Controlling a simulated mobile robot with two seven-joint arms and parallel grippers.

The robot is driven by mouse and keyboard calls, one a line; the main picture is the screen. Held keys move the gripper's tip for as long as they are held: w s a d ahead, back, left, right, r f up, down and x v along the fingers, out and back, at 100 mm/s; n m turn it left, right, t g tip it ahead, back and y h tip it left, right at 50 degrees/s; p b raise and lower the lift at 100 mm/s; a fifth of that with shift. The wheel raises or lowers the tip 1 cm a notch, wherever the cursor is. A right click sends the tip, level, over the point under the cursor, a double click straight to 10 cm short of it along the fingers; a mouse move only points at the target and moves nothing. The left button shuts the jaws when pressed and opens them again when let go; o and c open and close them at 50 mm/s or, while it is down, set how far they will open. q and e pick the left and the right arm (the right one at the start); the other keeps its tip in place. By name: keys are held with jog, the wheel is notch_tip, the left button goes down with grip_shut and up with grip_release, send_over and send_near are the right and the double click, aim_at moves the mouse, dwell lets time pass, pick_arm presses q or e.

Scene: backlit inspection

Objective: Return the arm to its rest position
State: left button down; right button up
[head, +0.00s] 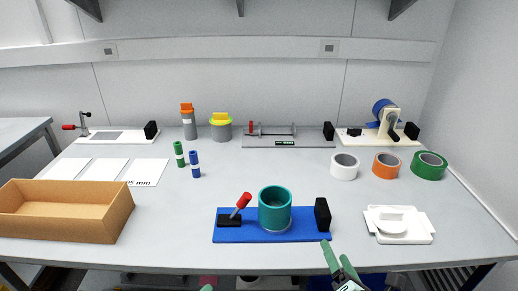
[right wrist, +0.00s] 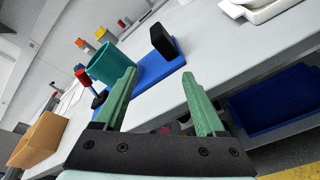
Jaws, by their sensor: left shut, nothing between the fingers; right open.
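My right gripper (head: 336,252) is at the front edge of the table, just in front of the right end of the blue base plate. Its two green fingers are apart with nothing between them, as the right wrist view (right wrist: 158,74) also shows. Only a green tip of my left gripper (head: 207,288) shows at the bottom edge of the head view; it is shut and empty, and the rest of that arm is out of view.
The blue base plate (head: 250,238) carries a teal cup (head: 274,210), a red-handled clamp (head: 240,206) and a black block (head: 322,214). A cardboard box (head: 62,212) stands at left, a white dish (head: 398,224) at right. A blue bin (right wrist: 275,105) sits below the table.

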pick_arm(q)
jog(key=s+a+f+m+g+y+p, duration=0.2)
jog(key=s+f+m+p, duration=0.1)
jog(key=f, duration=0.4)
jog(key=s+a+f+m+g+y+p, duration=0.2)
jog(key=s+a+f+m+p, duration=0.1)
jog(key=s+f+m, duration=0.2)
jog(key=shift+s+a+f, duration=0.15)
jog(key=shift+s+f, duration=0.5)
jog(key=shift+f, duration=0.25)
pick_arm(e)
jog(key=s+f+m+g, duration=0.3)
jog(key=s+f+m, duration=0.4)
jog(key=m, duration=0.6)
jog(key=s+f+m+g+y, duration=0.1)
jog(key=s+f+m+g, duration=0.2)
jog(key=s+f+m, duration=0.4)
jog(key=s+m, duration=0.4)
jog(key=m, duration=0.2)
jog(key=shift+a, duration=0.25)
